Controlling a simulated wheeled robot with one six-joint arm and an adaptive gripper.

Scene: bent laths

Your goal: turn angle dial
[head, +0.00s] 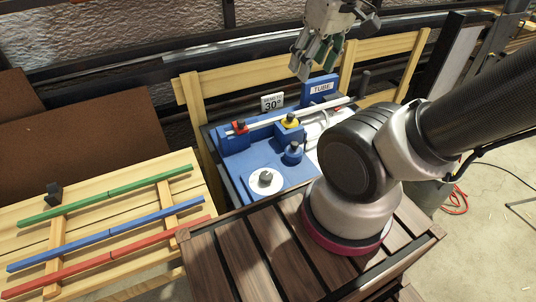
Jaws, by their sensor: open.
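The angle dial appears to be the white disc (280,192) with a grey knob (265,178) in its middle. It lies at the front of the blue bending fixture (242,165); its markings are too small to read. My gripper (314,62) is open and empty at the top of the head view, above and behind the fixture, well apart from the dial. A small sign (272,102) behind the fixture reads "30°", with smaller text above it that looks like "BEND TO".
A pale tube (300,112) lies across the fixture by red (239,127) and yellow (290,120) clamps. A blue block (321,88) is labelled "TUBE". Green (105,196), blue (108,233) and red (110,257) laths lie on the left wooden bench. My arm covers the fixture's right side.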

